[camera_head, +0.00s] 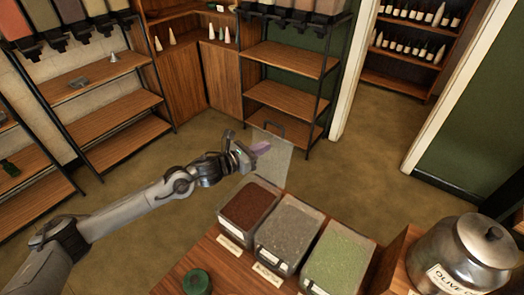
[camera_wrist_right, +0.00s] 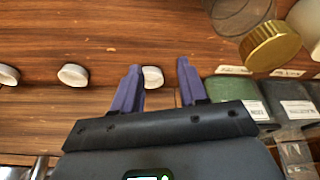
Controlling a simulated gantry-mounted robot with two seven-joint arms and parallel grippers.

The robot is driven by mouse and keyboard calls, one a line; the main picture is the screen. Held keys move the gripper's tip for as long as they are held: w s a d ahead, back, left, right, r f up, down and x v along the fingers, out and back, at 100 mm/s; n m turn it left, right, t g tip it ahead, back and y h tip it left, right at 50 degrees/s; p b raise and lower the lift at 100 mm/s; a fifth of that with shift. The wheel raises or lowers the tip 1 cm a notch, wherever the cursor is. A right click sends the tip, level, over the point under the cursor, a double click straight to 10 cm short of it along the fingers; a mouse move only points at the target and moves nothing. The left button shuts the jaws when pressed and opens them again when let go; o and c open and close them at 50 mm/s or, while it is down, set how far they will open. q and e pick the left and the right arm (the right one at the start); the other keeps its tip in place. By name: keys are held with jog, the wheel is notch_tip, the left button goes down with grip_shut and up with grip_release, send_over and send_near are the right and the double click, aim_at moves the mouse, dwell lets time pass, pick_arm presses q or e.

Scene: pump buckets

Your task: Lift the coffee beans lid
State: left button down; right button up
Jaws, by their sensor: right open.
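The clear coffee beans lid (camera_head: 270,169), with a dark handle along its top edge, is raised steeply at the back of the bin of brown coffee beans (camera_head: 247,205). My left gripper (camera_head: 258,147) is at the lid's upper left, its purple fingers overlapping the clear panel. Whether they grip it, push it or sit behind it is unclear. The beans show uncovered. My right gripper (camera_wrist_right: 158,83) shows only in the right wrist view, open and above a wooden surface (camera_wrist_right: 110,40), with a small white round piece (camera_wrist_right: 153,77) seen between its fingers.
Bins of grey (camera_head: 290,228) and green contents (camera_head: 338,262) stand to the right of the coffee bin. A metal jar (camera_head: 463,255) stands at the right and a green round object (camera_head: 196,282) at the front. Shelves line the back; the floor between is clear.

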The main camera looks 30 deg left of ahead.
dwell(0.4)
pick_arm(q)
jog(key=s, duration=1)
jog(key=shift+a, duration=0.45)
